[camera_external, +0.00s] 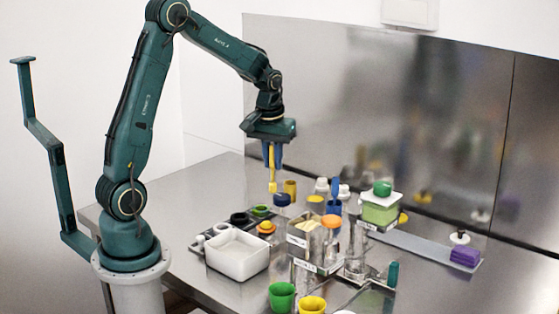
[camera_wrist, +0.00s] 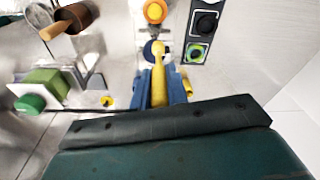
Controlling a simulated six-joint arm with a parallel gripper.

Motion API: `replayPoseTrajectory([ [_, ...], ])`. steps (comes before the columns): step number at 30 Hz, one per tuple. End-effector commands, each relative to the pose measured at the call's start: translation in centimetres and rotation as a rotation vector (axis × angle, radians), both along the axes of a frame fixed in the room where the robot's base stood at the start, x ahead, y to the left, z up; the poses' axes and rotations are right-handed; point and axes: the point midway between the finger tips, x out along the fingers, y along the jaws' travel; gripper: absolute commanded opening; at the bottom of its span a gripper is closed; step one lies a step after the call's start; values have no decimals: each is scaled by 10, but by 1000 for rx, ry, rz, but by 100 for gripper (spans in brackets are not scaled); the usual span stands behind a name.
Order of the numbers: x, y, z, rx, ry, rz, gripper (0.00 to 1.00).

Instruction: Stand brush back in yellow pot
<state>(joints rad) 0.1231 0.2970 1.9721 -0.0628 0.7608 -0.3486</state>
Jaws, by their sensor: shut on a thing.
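My gripper (camera_external: 272,160) has blue fingers and points down over the back left of the table. It is shut on a yellow brush (camera_external: 272,182), which hangs below the fingers, clear of the table. The brush (camera_wrist: 160,75) also shows between the blue fingers (camera_wrist: 161,88) in the wrist view. A yellow-ochre pot (camera_external: 290,188) stands just right of the brush in the external view. Another yellow pot (camera_external: 312,305) stands at the front edge, partly cut off. I cannot tell which one the task means.
A dark blue round item (camera_external: 281,200) is below the brush. A white tub (camera_external: 237,254), a metal container (camera_external: 303,238) and a green pot (camera_external: 282,296) stand nearby. A green box (camera_external: 381,210) is at the right. The steel wall (camera_external: 400,110) bounds the back.

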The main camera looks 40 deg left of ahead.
Motion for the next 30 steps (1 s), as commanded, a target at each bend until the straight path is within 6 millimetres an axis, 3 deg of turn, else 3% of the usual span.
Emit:
replayPoseTrajectory([
  [15, 102, 37, 1, -1, -2, 4, 0],
  [30, 177, 89, -9, 0, -2, 2, 0],
])
